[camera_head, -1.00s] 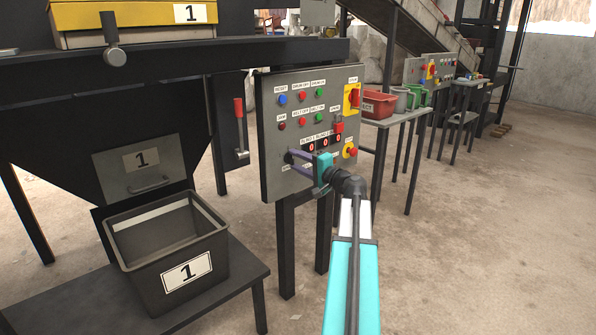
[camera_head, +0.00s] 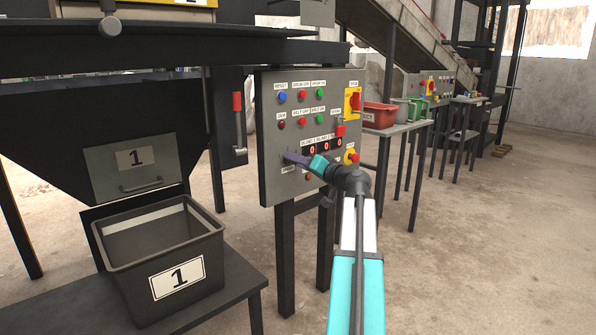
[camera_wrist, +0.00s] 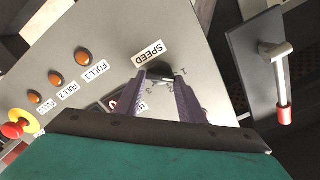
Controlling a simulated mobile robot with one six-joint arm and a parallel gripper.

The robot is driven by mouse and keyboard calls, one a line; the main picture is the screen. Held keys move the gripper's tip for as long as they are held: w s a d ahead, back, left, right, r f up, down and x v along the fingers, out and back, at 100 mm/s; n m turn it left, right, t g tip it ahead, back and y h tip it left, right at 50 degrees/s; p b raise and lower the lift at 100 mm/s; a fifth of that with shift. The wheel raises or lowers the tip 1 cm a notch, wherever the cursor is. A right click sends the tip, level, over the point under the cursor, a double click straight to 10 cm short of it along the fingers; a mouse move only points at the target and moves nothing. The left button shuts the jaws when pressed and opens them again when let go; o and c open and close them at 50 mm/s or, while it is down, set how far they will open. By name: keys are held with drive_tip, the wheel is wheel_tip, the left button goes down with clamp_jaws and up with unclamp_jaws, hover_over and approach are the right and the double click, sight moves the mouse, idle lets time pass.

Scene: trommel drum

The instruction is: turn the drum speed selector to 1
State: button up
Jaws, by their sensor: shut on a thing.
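The drum speed selector is a dark knob (camera_wrist: 159,71) below the SPEED label in the wrist view. The digits 1, 2 and 3 are printed around it, with 1 at its right side. A pale mark shows near the 2, but I cannot tell clearly where the knob points. My gripper (camera_wrist: 161,80) has its two purple fingers on either side of the knob and is shut on it. In the head view my gripper (camera_head: 289,157) reaches the lower left of the grey control panel (camera_head: 270,140), and its fingers hide the knob.
A red-handled lever (camera_head: 239,120) stands left of the panel; it also shows in the wrist view (camera_wrist: 282,90). An emergency stop (camera_head: 352,157) sits to the right of my gripper. A grey bin (camera_head: 125,270) marked 1 stands on a low table at left.

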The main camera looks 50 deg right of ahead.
drive_tip(key=shift+n+b, duration=0.8)
drive_tip(key=shift+n, duration=0.1)
drive_tip(key=o, duration=1)
drive_tip(key=shift+o, duration=0.2)
drive_tip(key=shift+s, duration=0.1)
drive_tip(key=s+a+p, duration=0.1)
drive_tip(key=s+p, duration=0.3)
drive_tip(key=s, duration=0.9)
drive_tip(key=shift+s, duration=0.3)
